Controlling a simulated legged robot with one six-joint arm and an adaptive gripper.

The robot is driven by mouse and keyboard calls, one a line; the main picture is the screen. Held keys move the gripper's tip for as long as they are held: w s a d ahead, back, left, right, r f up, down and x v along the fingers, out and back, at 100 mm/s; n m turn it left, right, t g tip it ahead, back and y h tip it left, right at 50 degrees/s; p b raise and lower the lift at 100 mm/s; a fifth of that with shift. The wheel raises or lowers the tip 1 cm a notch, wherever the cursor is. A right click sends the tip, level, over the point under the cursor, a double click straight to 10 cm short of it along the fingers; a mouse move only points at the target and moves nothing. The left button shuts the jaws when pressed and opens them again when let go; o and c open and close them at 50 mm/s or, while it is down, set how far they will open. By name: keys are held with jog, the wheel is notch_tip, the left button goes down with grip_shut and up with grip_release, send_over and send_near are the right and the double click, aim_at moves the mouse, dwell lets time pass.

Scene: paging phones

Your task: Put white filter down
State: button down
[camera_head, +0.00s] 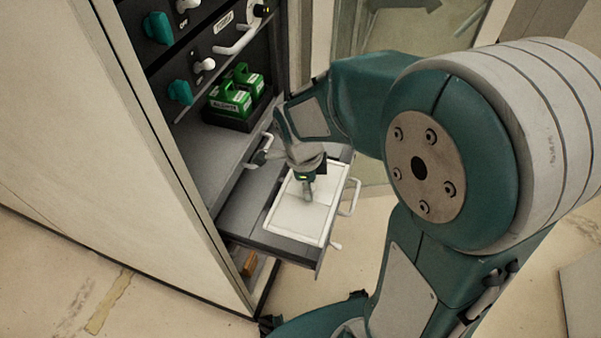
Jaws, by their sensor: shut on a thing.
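The white filter (292,222) is a flat, rectangular white panel with a raised rim. It appears at or over the pulled-out grey drawer (245,222) of the cabinet; I cannot tell whether it rests on the drawer or hangs just above it. My gripper (307,196) points down at the middle of the filter and is shut on it. The fingertips are small in this view, and the exact grip is partly hidden.
Above the drawer, green boxes (230,98) sit in a dark tray in the cabinet (110,150). Knobs and white handles (235,40) stick out from the upper panels. A brown block (249,263) lies below the drawer. Beige floor (200,318) is open in front.

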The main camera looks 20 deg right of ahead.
jog(key=w+f, duration=0.1)
jog(key=w, duration=0.1)
jog(key=w+d+f, duration=0.1)
jog(key=w, duration=0.2)
jog(key=w+f, duration=0.1)
jog(key=w, duration=0.2)
jog(key=shift+d+f, duration=0.3)
jog(key=shift+f, duration=0.1)
jog(key=w+f, duration=0.1)
jog(key=f, duration=0.1)
jog(key=w+f, duration=0.1)
jog(key=w, duration=0.1)
jog(key=w+f, duration=0.1)
jog(key=f, duration=0.1)
jog(key=shift+w+d+f, duration=0.25)
jog(key=shift+d+f, duration=0.05)
jog(key=shift+d, duration=0.05)
jog(key=shift+w+f, duration=0.1)
jog(key=shift+f, duration=1.55)
jog(key=shift+f, duration=0.6)
jog(key=shift+c, duration=2)
grip_release()
jog(key=shift+f, duration=0.1)
jog(key=shift+s, duration=0.2)
